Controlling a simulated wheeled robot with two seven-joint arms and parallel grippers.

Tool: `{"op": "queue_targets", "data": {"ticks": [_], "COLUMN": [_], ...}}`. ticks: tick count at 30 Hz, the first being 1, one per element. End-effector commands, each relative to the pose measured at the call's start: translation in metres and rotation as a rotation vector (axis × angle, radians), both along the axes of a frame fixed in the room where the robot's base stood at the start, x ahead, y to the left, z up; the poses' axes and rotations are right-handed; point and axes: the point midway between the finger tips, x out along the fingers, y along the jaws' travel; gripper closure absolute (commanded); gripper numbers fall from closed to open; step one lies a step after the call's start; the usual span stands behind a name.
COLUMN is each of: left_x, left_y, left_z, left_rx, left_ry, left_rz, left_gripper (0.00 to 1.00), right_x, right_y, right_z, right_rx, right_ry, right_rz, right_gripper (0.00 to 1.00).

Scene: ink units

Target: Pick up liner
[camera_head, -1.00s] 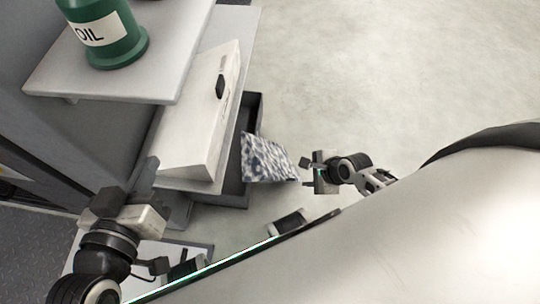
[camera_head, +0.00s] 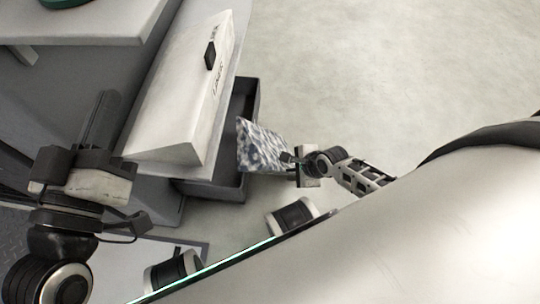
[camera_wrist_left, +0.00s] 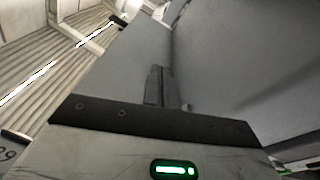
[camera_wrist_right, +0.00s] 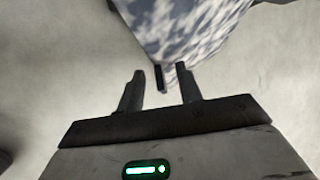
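A speckled blue-and-white sheet-like piece (camera_head: 262,146), which may be the liner, sticks out at the right side of a dark open drawer or bin (camera_head: 232,187). A white box (camera_head: 185,100) with small dark lettering, too small to read surely, lies above it. My right gripper (camera_head: 290,168) is at the piece's lower right edge. In the right wrist view its fingers (camera_wrist_right: 159,80) are apart, with the speckled piece (camera_wrist_right: 190,30) just beyond them; contact cannot be told. My left gripper (camera_head: 95,120) is shut and empty, left of the box; its fingers (camera_wrist_left: 160,85) are close together.
A grey shelf (camera_head: 80,28) at upper left carries a green container (camera_head: 62,2), mostly out of view. Grey cabinet surfaces lie close to my left gripper. The pale floor (camera_head: 390,70) at the right is clear.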

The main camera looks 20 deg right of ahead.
Motion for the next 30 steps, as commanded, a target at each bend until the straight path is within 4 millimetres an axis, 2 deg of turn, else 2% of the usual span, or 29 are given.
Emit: {"op": "queue_targets", "data": {"ticks": [4,5,8,9,23,30], "left_x": [0.000,0.000,0.000,0.000,0.000,-0.005], "left_y": [0.000,0.000,0.000,0.000,0.000,-0.001], "left_z": [0.000,0.000,0.000,0.000,-0.001,-0.010], "left_rx": [0.001,0.001,0.001,0.001,-0.001,0.001], "left_ry": [0.001,0.001,0.001,0.002,0.010,0.122], "left_rz": [0.000,0.000,0.000,-0.001,0.001,-0.005], "left_gripper": [1.00,1.00,1.00,1.00,1.00,1.00], "right_x": [0.000,0.000,0.000,0.000,0.001,0.001], "right_y": [0.000,0.000,0.000,0.000,0.001,0.002], "right_z": [0.001,0.001,0.001,0.001,0.002,0.019], "right_rx": [0.000,0.000,0.000,0.000,0.001,0.002], "right_ry": [0.000,0.000,0.000,0.000,-0.003,-0.004], "right_rz": [0.000,0.000,0.000,0.000,0.002,0.002], "right_gripper": [0.65,0.70,0.98,1.00,1.00,1.00]}}
